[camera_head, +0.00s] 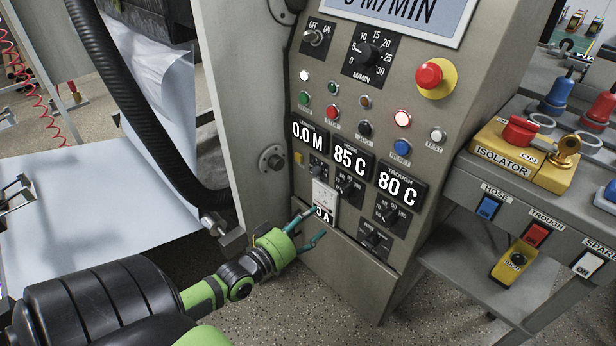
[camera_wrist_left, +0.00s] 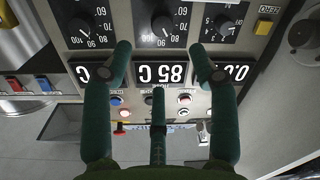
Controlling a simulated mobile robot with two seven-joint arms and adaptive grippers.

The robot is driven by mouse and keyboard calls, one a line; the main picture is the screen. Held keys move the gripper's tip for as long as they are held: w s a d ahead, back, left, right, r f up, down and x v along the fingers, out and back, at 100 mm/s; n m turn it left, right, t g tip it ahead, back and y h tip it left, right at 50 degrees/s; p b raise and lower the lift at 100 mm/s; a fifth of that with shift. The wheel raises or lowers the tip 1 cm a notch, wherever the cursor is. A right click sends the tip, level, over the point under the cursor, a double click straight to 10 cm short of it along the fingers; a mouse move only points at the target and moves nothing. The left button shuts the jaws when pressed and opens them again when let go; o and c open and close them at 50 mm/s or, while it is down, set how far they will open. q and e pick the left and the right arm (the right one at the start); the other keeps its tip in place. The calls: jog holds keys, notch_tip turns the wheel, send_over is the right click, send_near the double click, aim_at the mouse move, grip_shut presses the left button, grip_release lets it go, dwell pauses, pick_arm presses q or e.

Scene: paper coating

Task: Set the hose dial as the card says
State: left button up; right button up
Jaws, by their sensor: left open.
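The control panel carries a row of black dials below three displays. The middle dial (camera_head: 346,187) sits under the display reading 85 C (camera_head: 347,158), which I take as the hose one; its heading is too small to read surely. In the left wrist view, upside down, this dial (camera_wrist_left: 162,25) shows beyond the fingertips, with numbers up to 100 around it. Its exact setting is unclear. My left gripper (camera_head: 317,223) is open and empty, low in front of the panel; its fingers (camera_wrist_left: 161,49) are spread either side of the 85 C display. No setting card is readable. My right gripper is out of view.
The trough dial (camera_head: 388,212) stands right of it, under 80 C. Another dial (camera_head: 371,240) sits lower. A side console has a blue HOSE switch (camera_head: 488,207) and a yellow isolator (camera_head: 511,155).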

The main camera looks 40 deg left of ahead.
pick_arm(q)
jog(key=m+p, duration=0.2)
jog(key=p, duration=0.1)
send_near(342, 193)
jog(key=w, duration=0.4)
jog(key=w+b, duration=0.1)
jog(key=w, duration=0.1)
jog(key=w+b, duration=0.1)
jog(key=w, duration=0.2)
jog(key=shift+d+f, duration=0.1)
jog(key=shift+d, duration=0.25)
jog(key=c, duration=1.1)
